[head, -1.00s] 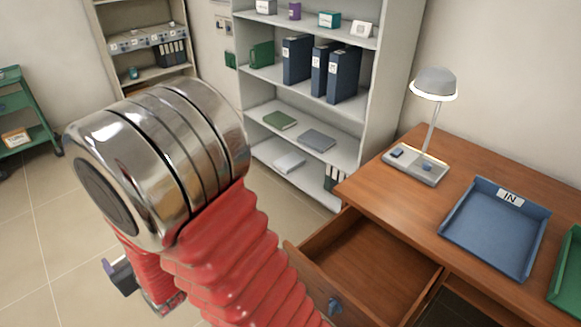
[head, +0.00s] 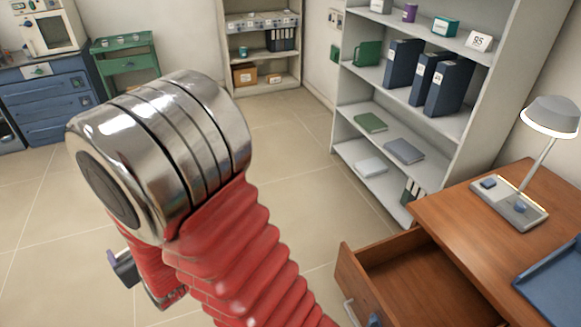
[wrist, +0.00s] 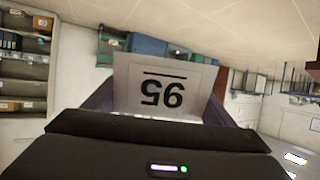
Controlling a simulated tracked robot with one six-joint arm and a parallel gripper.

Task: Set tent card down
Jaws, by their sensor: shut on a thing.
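My gripper (wrist: 160,108) is shut on a white tent card (wrist: 150,75) in the wrist view. The card stands out between the two dark fingers, with its printed number and line upside down in that view. The card's lower edge is hidden behind the gripper body. In the head view my arm covers most of the gripper, and the held card does not show there. Another white numbered card (head: 479,42) stands on the top visible shelf of the grey bookcase (head: 345,100), right of a teal box (head: 445,27).
A wooden desk (head: 500,235) with an open drawer (head: 405,275), a lamp (head: 550,115) and a blue tray (head: 555,280) is at right. A green cart (head: 125,62) and blue cabinet (head: 45,95) stand at far left. Floor between is clear.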

